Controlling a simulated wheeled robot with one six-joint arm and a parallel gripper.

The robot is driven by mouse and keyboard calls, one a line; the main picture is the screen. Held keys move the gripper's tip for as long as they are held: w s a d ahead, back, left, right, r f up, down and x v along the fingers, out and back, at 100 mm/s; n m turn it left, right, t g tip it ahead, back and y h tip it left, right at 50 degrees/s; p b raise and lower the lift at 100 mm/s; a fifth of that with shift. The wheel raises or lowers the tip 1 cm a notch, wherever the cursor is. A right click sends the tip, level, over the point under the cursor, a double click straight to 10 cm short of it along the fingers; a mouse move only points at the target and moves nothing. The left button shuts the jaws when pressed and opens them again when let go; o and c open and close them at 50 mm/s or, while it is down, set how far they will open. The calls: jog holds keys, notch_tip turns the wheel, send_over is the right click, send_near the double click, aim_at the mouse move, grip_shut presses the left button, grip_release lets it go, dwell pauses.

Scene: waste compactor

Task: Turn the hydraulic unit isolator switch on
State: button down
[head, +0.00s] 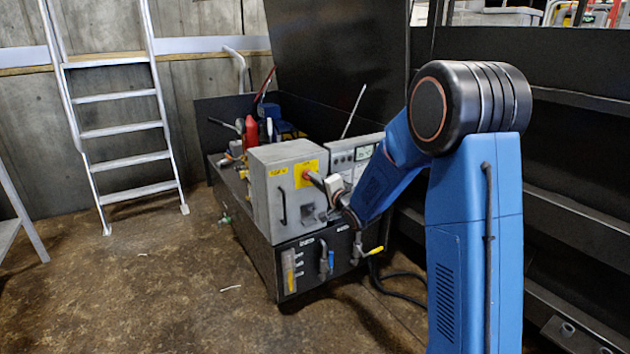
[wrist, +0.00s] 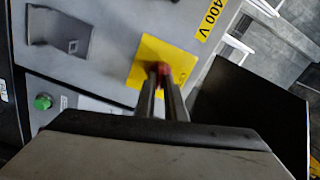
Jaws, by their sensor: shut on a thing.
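The isolator switch is a red handle (head: 309,174) on a yellow plate (head: 299,181) on the front of the grey cabinet (head: 265,190). In the wrist view the red handle (wrist: 162,67) shows between my fingertips, in front of the yellow plate (wrist: 147,56). My gripper (head: 318,180) comes in from the right in the head view. In the wrist view my gripper (wrist: 161,78) is shut on the red handle. The fingers hide most of the handle, so I cannot tell its exact angle.
A black hinged handle (head: 283,206) and a grey latch (head: 307,212) are on the cabinet front. A grey panel with a display (head: 364,152) stands to its right. Below are a yellow-handled valve (head: 375,250) and a gauge (head: 289,270). A ladder (head: 118,130) stands left; the floor there is largely clear.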

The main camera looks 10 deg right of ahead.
jog(key=shift+f+m, duration=0.1)
jog(key=shift+m, duration=1.4)
jog(key=c, duration=1.8)
grip_release()
jog(key=shift+s+d, duration=0.1)
jog(key=v, duration=1.7)
jog(key=shift+s, duration=0.1)
